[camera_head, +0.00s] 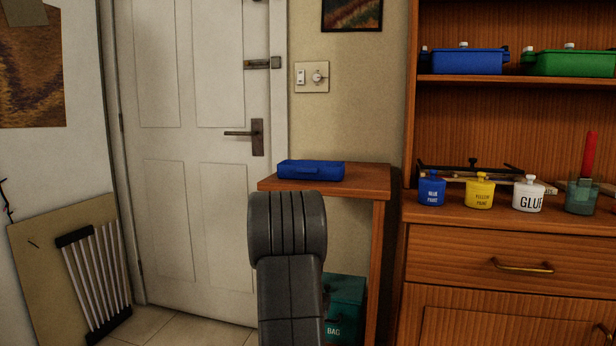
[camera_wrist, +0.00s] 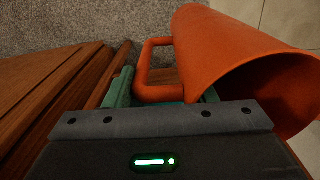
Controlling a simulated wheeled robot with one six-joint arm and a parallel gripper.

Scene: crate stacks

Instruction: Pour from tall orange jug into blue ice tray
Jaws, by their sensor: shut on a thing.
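The blue ice tray (camera_head: 311,170) sits on a small wooden table (camera_head: 372,182) beside the door in the head view. The tall orange jug (camera_wrist: 240,50) is at the upper right of the wrist view, lying at a slant with its wide mouth towards the camera. The inside is dark and I cannot see any contents. My gripper (camera_wrist: 163,92) is shut on the jug's handle, with a green finger on either side of it. In the head view my arm hides the front of the table, and neither jug nor gripper shows.
A teal bag (camera_head: 345,305) is on the floor under the table. Wooden edges (camera_wrist: 50,85) are close on the left in the wrist view.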

